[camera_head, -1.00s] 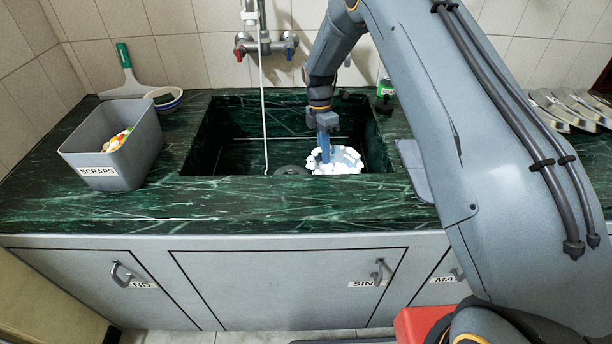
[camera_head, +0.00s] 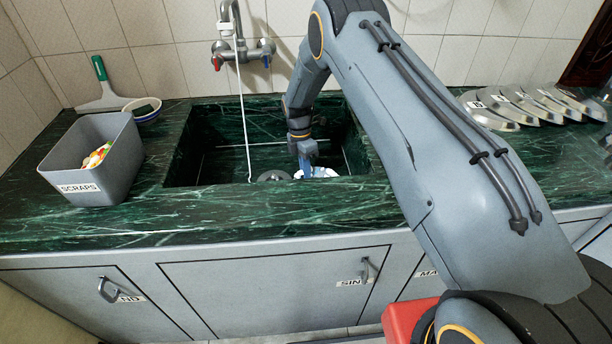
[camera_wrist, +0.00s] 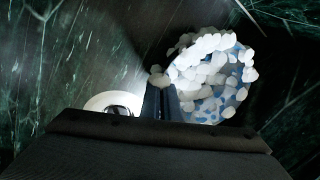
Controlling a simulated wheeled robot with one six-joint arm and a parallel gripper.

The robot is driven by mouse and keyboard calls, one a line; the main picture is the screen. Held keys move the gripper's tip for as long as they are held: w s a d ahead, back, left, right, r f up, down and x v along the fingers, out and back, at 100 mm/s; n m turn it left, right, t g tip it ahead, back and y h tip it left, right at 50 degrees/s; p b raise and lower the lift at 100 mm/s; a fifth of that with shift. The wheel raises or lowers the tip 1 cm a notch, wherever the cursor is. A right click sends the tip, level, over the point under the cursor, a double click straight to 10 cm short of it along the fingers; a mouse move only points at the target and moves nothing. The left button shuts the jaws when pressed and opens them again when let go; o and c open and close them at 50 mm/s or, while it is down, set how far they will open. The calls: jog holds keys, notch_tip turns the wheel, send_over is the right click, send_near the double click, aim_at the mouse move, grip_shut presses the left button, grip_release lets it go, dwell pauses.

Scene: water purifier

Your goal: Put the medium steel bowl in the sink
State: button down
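A round bowl covered in white suds, with blue-grey patches showing, is inside the sink (camera_head: 225,168); I take it for the medium steel bowl (camera_head: 322,172). In the wrist view the sudsy bowl (camera_wrist: 212,80) is just right of my fingers, opening towards the camera and tilted. My gripper (camera_head: 306,160) reaches down into the sink. In the wrist view its fingers (camera_wrist: 161,102) are close together at the bowl's left rim and look shut on it. The sink's front edge hides the bowl's lower part, so contact with the floor cannot be told.
A drain (camera_head: 273,175) lies left of the bowl. A grey scraps bin (camera_head: 95,160) stands on the left counter, with a squeegee (camera_head: 103,90) and small bowl (camera_head: 142,110) behind. Metal plates or lids (camera_head: 510,110) lie at right. A tap (camera_head: 240,52) hangs over the sink.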

jog(key=c, duration=2)
grip_release()
jog(key=shift+f, duration=0.1)
jog(key=b+v, duration=0.3)
jog(key=v, duration=0.8)
jog(key=s+d+r+m, duration=0.3)
jog(key=s+r+m, duration=0.15)
jog(key=r, duration=0.25)
jog(key=s+d+r+m, duration=0.2)
jog(key=s+m, duration=0.2)
jog(key=s, duration=0.2)
jog(key=s+d+r+m+t, duration=0.1)
jog(key=s+d+r+m, duration=0.1)
jog(key=s, duration=0.5)
jog(key=s+d+r+m+t+y, duration=0.1)
jog(key=s+d+r+m, duration=0.2)
jog(key=s+m, duration=0.3)
jog(key=shift+s+d+r, duration=0.1)
jog(key=shift+s+d, duration=0.1)
jog(key=shift+d, duration=0.35)
jog(key=s+m, duration=0.2)
jog(key=s, duration=0.1)
jog(key=s+d+m, duration=0.1)
jog(key=s+m, duration=0.1)
jog(key=s, duration=0.2)
jog(key=s+d+m, duration=0.1)
jog(key=s+m, duration=0.1)
jog(key=s, duration=0.2)
jog(key=shift+s+t, duration=0.15)
jog(key=shift+t, duration=0.25)
